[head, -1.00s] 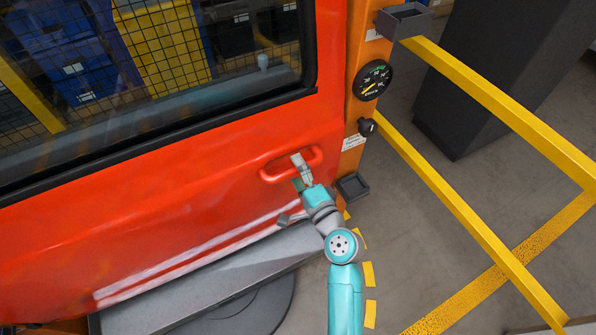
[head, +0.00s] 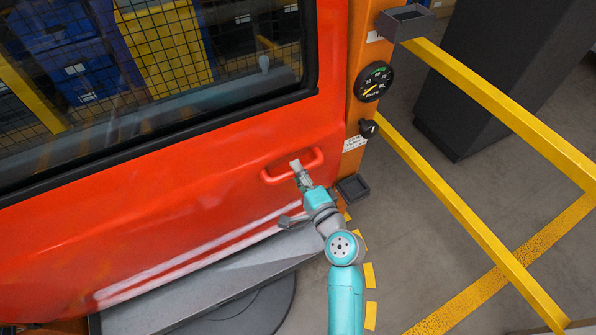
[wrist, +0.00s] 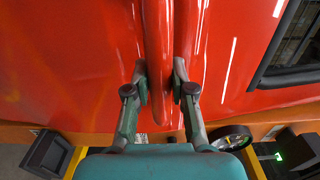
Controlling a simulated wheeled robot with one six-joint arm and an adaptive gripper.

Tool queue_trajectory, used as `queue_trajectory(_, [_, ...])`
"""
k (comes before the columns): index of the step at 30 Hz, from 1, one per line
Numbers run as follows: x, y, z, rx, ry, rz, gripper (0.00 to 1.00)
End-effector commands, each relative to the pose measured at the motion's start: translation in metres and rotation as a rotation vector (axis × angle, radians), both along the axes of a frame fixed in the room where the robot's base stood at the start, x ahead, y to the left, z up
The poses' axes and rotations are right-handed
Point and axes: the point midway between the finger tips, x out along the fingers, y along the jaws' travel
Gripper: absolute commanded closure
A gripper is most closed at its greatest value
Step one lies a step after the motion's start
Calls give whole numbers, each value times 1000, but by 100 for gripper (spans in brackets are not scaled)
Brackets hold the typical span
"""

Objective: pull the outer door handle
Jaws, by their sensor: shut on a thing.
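The red door (head: 180,190) fills the left of the head view, with a dark window above. Its outer handle (head: 276,175) is a red bar low on the door near the right edge. In the wrist view, the handle (wrist: 158,40) runs down the picture between the two fingers of my gripper (wrist: 160,88), one on each side. The gripper is shut on the handle. The door looks flush with its orange frame (head: 358,110).
A round gauge (head: 373,82), a dark knob (head: 367,128) and small dark trays (head: 353,187) are on or near the frame. Yellow rails (head: 450,210) run along the right, before a dark grey block (head: 480,70). A grey step (head: 215,280) lies below the door.

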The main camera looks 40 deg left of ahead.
Motion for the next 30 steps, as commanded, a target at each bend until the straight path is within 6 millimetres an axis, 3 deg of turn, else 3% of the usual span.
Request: queue_trajectory(30, [-8,-22,-2,-1,2,-1,100])
